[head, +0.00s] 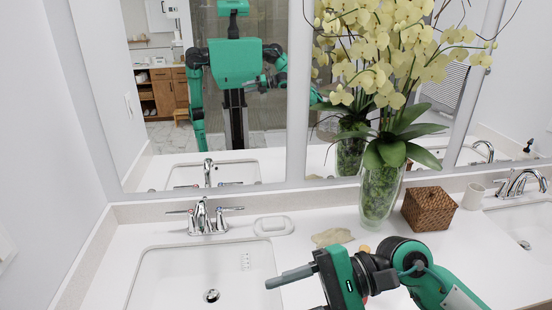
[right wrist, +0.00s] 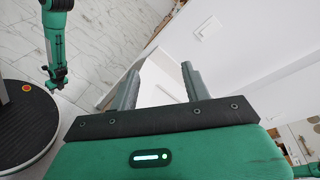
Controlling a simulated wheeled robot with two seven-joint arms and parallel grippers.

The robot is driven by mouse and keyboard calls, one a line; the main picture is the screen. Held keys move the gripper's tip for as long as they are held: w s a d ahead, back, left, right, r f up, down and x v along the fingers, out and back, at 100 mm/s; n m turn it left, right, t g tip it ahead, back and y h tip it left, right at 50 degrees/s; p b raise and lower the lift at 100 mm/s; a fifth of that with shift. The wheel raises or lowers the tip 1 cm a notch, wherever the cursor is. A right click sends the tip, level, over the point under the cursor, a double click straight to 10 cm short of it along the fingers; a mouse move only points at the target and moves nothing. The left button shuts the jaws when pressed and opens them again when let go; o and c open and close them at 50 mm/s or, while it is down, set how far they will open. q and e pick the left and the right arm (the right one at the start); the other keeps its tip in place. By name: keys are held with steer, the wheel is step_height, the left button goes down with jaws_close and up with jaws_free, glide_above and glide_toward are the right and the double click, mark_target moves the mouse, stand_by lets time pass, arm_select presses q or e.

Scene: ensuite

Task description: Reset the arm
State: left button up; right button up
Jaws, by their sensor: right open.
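My right gripper (head: 278,280) reaches in from the right in the head view, over the counter by the right edge of the left sink (head: 165,275). In the right wrist view the same gripper (right wrist: 162,70) has its two grey fingers apart with nothing between them. Beyond the fingers are a white surface and floor tiles. A green arm end that looks like my left gripper (right wrist: 55,78) hangs at the upper left of the right wrist view, above the tiled floor; its fingers are too small to read. The head view does not show it directly.
A glass vase (head: 378,195) of yellow orchids stands behind my right arm, with a brown woven box (head: 429,209) beside it. A soap dish (head: 273,225), a chrome faucet (head: 207,218) and a beige shell-like piece (head: 333,237) are nearby. A mirror (head: 265,130) lines the back.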

step_height(320, 180, up, 5)
steer(key=m+t+y, duration=0.2)
steer(key=m+y, duration=0.3)
steer(key=m, duration=0.1)
steer(key=w+d+r+m+t, duration=0.1)
steer(key=w+d+m+t, duration=0.25)
steer(key=m+t, duration=0.65)
steer(key=w+d+r+m+t, duration=0.2)
steer(key=w+m+t, duration=0.2)
steer(key=m+t, duration=0.55)
steer(key=w+d+f+m+g+h, duration=0.1)
steer(key=d+f+m+h, duration=0.75)
steer(key=m, duration=0.65)
steer(key=w+d+f+m+g+h, duration=0.1)
steer(key=d+f+m+h, duration=0.4)
steer(key=f+m+h, duration=0.85)
steer(key=s+d+f+m+g+y, duration=0.2)
steer(key=s+f+m+g, duration=1)
steer(key=s+f, duration=0.7)
step_height(320, 180, down, 30)
steer(key=s+r+n+g, duration=0.1)
steer(key=s+g, duration=0.1)
steer(key=s, duration=0.1)
steer(key=s+d+f, duration=0.3)
steer(key=s+f, duration=1.5)
steer(key=shift+f+n+g, duration=0.3)
steer(key=shift+f+g, duration=0.05)
steer(key=shift+g, duration=0.1)
